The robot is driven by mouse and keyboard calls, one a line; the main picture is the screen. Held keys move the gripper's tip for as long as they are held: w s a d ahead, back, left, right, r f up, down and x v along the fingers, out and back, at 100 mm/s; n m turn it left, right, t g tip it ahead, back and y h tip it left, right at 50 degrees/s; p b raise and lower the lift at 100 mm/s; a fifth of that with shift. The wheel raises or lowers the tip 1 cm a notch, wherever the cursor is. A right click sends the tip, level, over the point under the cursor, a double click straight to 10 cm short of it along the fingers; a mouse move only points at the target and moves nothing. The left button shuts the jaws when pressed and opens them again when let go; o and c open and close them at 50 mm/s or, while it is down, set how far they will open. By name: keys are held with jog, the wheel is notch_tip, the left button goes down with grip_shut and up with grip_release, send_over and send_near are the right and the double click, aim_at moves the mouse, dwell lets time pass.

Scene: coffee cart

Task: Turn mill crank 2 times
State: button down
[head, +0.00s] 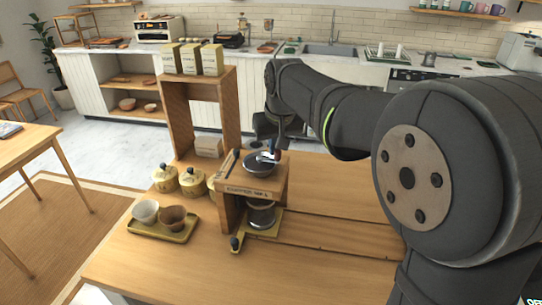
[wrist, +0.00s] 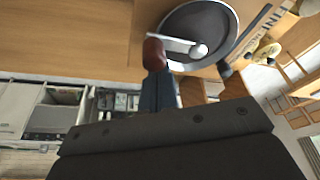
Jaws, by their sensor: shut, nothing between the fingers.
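The mill appears to be the wooden stand (head: 231,190) with a dark round bowl on top, left of my arm. In the wrist view the dark bowl (wrist: 207,22) has a pale rim. The metal crank (wrist: 178,41) runs from a bright hub at the bowl to a reddish-brown knob (wrist: 153,52) beyond the rim. My gripper (wrist: 158,76) is shut and empty, with its fingertips right at the knob; I cannot tell if they touch. In the head view my gripper (head: 271,146) is above the bowl and the knob cannot be made out.
A metal container (head: 261,214) stands under the bowl. A tray (head: 180,236) with two cups and several lidded jars (head: 191,180) stand to the left. A tall wooden shelf (head: 231,110) with yellowish boxes rises behind. The counter right of the stand is mostly clear.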

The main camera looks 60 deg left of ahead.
jog(key=shift+r, duration=0.1)
jog(key=shift+r, duration=0.8)
jog(key=shift+d, duration=0.35)
jog(key=s+d, duration=0.1)
jog(key=d, duration=0.1)
jog(key=s+d, duration=0.1)
jog(key=shift+s+d, duration=0.35)
jog(key=shift+d, duration=0.05)
jog(key=s, duration=0.4)
jog(key=shift+s+a, duration=0.15)
jog(key=shift+a, duration=0.1)
jog(key=shift+s+a, duration=0.15)
jog(key=shift+s, duration=0.15)
